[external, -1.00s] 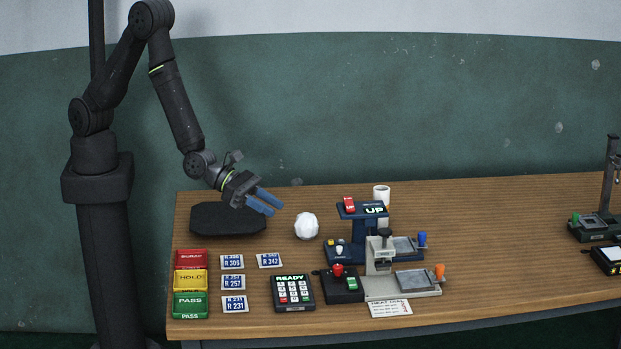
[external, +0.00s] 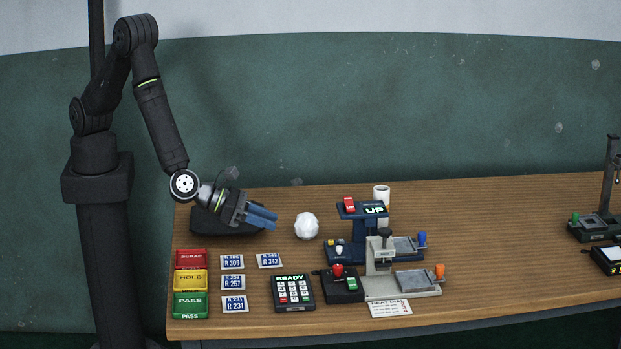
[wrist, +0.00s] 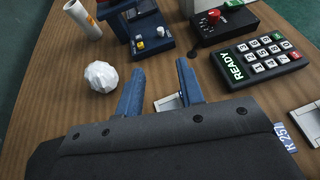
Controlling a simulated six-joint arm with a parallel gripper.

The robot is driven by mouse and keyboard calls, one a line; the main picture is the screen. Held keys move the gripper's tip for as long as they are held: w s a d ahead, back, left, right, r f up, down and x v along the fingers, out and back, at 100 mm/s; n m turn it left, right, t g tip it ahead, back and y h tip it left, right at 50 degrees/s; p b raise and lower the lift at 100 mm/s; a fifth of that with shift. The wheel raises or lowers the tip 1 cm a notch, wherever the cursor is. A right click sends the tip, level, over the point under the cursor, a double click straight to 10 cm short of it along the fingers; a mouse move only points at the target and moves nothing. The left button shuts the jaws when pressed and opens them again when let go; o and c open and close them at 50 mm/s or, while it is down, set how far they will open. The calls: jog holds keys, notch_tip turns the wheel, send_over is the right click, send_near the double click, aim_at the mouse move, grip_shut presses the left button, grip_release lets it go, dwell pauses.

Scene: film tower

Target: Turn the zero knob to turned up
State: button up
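The blue gauge (external: 375,222) stands mid-table with a display reading UP and a red label on top. Its base carries a small white knob (external: 339,250) and a yellow knob (external: 331,242); I cannot tell which is the zero knob. In the wrist view the gauge's base (wrist: 157,50) is at top centre, with the yellow knob (wrist: 139,45) and the white knob (wrist: 161,31). My gripper (external: 274,218) is low over the table's left rear, left of the gauge and apart from it. Its blue fingers (wrist: 160,68) are spread and empty.
A crumpled white ball (external: 306,226) lies between my gripper and the gauge. A black box with a red knob (external: 338,270), a grey stand (external: 402,286) and a keypad (external: 293,293) stand in front. The table's right middle is clear.

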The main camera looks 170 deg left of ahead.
aim_at(338, 247)
jog(key=x, duration=1.6)
jog(key=shift+a+r, duration=0.1)
jog(key=shift+a, duration=0.05)
jog(key=shift+c, duration=0.2)
grip_shut()
